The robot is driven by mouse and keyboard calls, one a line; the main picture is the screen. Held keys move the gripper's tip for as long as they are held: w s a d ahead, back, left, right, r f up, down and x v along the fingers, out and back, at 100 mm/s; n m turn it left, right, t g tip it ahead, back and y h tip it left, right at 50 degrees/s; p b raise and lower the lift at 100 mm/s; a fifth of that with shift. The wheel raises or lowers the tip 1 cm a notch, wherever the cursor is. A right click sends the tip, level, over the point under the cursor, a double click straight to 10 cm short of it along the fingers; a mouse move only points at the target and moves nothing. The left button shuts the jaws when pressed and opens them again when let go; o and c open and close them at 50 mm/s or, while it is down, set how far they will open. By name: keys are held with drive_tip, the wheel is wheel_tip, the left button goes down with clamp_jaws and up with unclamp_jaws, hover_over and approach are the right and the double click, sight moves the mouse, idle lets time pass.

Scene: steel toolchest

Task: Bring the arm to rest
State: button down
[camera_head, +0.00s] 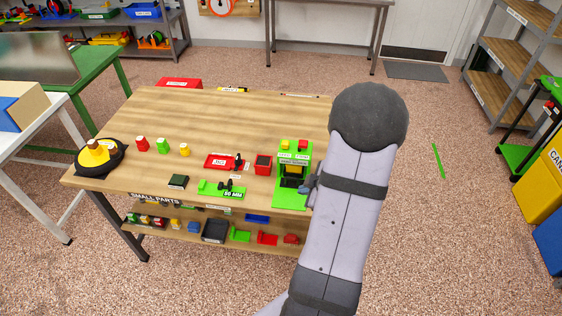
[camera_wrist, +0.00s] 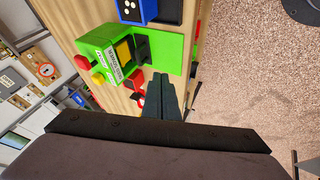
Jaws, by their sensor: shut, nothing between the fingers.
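My grey arm fills the right-centre of the head view, in front of the wooden workbench (camera_head: 240,105) and hiding part of its right side. Only a small dark part of my gripper (camera_head: 309,187) shows there, at the arm's left edge beside the green toolchest-like station (camera_head: 281,195). In the wrist view my gripper (camera_wrist: 163,80) has its two dark fingers together, with nothing between them. Its fingertips appear close to the green station (camera_wrist: 172,52), which has a yellow and a red knob; I cannot tell whether they touch.
On the bench stand a red tray (camera_head: 220,162), a red bin (camera_head: 263,164), red, green and yellow pieces, and a black round base (camera_head: 104,168) at the left. A lower shelf (camera_head: 225,225) holds small parts. A blue block (camera_wrist: 133,10) shows beyond the station.

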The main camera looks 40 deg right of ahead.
drive_tip(key=s+d+f+m+g+h, duration=0.2)
drive_tip(key=s+d+m+g, duration=0.1)
drive_tip(key=s+d, duration=0.15)
drive_tip(key=s+a+f+m+g+y, duration=0.1)
drive_tip(key=s+a+m+g, duration=0.2)
drive_tip(key=s, duration=0.5)
drive_tip(key=s+a+f+m+g, duration=0.1)
drive_tip(key=s+a+m+g, duration=0.15)
drive_tip(key=s+m, duration=0.45)
drive_tip(key=w+a+r+n, duration=0.1)
drive_tip(key=w+a+r, duration=0.2)
drive_tip(key=a, duration=0.5)
drive_tip(key=w+a+r+n+y, duration=0.1)
drive_tip(key=w+a+r+n, duration=0.1)
drive_tip(key=a, duration=0.7)
drive_tip(key=w+a+r+n+t, duration=0.1)
drive_tip(key=w+a+r, duration=0.3)
drive_tip(key=a, duration=0.5)
drive_tip(key=shift+r+n+y, duration=0.4)
drive_tip(key=shift+r+n, duration=0.2)
